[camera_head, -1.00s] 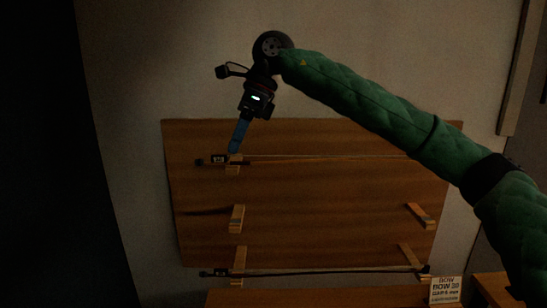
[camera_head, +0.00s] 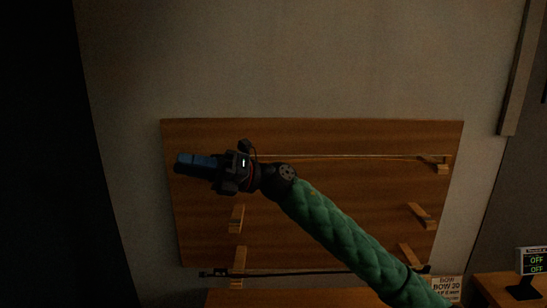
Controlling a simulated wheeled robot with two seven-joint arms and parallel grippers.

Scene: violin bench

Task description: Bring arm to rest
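My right gripper (camera_head: 180,162) has blue fingers pointing left, and it is in front of the upper left part of the wooden board. The fingers overlap in this view, so I cannot tell whether they are open or shut. The green padded sleeve of my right arm (camera_head: 335,232) comes in from the lower right. The upper bow (camera_head: 350,157) lies level across the top of the board, its right end at the upper right peg (camera_head: 440,168). Its left end is hidden behind my gripper. My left gripper is not in view.
The wooden board (camera_head: 330,185) has empty middle pegs (camera_head: 237,218) and (camera_head: 421,215). A lower bow (camera_head: 290,273) lies along the bottom pegs. A label card (camera_head: 447,288) and a small display reading OFF (camera_head: 532,262) stand at lower right. The wall above is clear.

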